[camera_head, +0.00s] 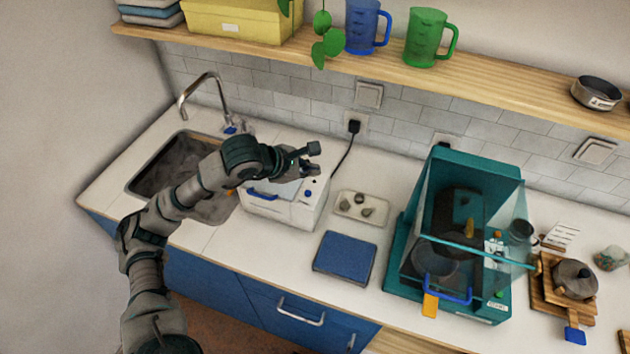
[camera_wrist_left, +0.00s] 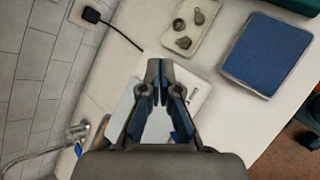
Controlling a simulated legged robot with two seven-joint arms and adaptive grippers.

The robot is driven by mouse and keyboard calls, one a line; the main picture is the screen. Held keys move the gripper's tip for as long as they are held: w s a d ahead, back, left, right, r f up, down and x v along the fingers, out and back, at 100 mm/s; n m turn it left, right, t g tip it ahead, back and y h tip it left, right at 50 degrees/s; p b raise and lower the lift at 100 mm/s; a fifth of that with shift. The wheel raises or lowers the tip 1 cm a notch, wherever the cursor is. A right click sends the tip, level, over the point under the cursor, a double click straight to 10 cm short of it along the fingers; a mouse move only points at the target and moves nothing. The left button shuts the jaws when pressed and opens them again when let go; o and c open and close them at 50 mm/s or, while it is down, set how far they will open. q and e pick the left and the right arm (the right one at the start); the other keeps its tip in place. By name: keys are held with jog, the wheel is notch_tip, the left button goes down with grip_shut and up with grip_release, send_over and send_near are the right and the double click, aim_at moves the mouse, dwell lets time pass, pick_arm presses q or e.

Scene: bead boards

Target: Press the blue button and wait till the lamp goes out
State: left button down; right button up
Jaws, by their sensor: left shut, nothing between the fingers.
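A white box-shaped appliance (camera_head: 283,212) stands on the counter right of the sink, with a blue handle and small dark knobs. A small blue spot (camera_head: 308,194) on its right side looks like the blue button. I cannot make out a lit lamp on it. My left gripper (camera_head: 316,160) is shut and empty, above the appliance's back right part, and its arm hides much of the top. In the left wrist view the shut fingertips (camera_wrist_left: 160,72) hang over the appliance (camera_wrist_left: 196,92), hiding most of it. Contact cannot be told. My right gripper is not in view.
A tray (camera_head: 361,208) with small parts and a blue mat (camera_head: 345,258) lie right of the appliance. A teal clear-fronted case (camera_head: 408,270) stands farther right. A black plug (camera_head: 354,127) and cable are behind. A shelf (camera_head: 480,80) with jugs runs above.

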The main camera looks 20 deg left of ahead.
pick_arm(q)
jog(key=shift+w+a+r+y, duration=0.4)
jog(key=shift+w+r+y, duration=0.25)
jog(key=shift+y, duration=0.25)
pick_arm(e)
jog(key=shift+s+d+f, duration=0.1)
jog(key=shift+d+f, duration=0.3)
pick_arm(q)
jog(key=shift+s+a, duration=0.1)
